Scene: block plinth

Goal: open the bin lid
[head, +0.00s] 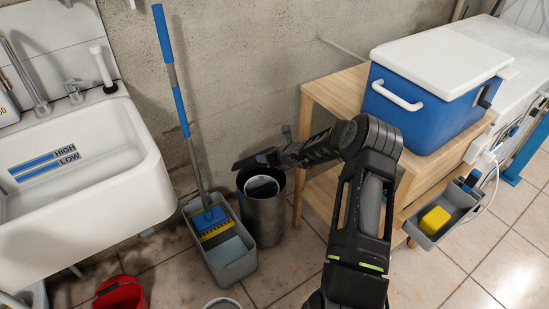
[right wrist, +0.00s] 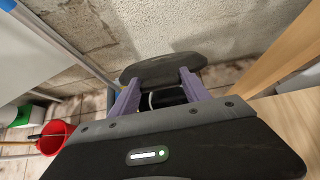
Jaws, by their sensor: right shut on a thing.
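The bin (head: 264,217) is a dark grey metal cylinder on the floor against the wall, beside the wooden shelf unit. Its mouth shows in the head view, with a pale ring inside. My right gripper (head: 262,158) is above the mouth at its back. In the right wrist view its purple fingers (right wrist: 158,84) are shut on the dark oval lid (right wrist: 163,65), which is raised off the mouth. The fingers stand apart, and their exact contact with the lid is partly hidden. My left gripper is not in view.
A grey mop bucket (head: 231,262) with a blue-handled mop (head: 172,75) stands close left of the bin. A white sink (head: 90,200) is further left. The wooden shelf (head: 330,90) with a blue cooler (head: 425,110) stands right. A red bucket (head: 122,294) is at front left.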

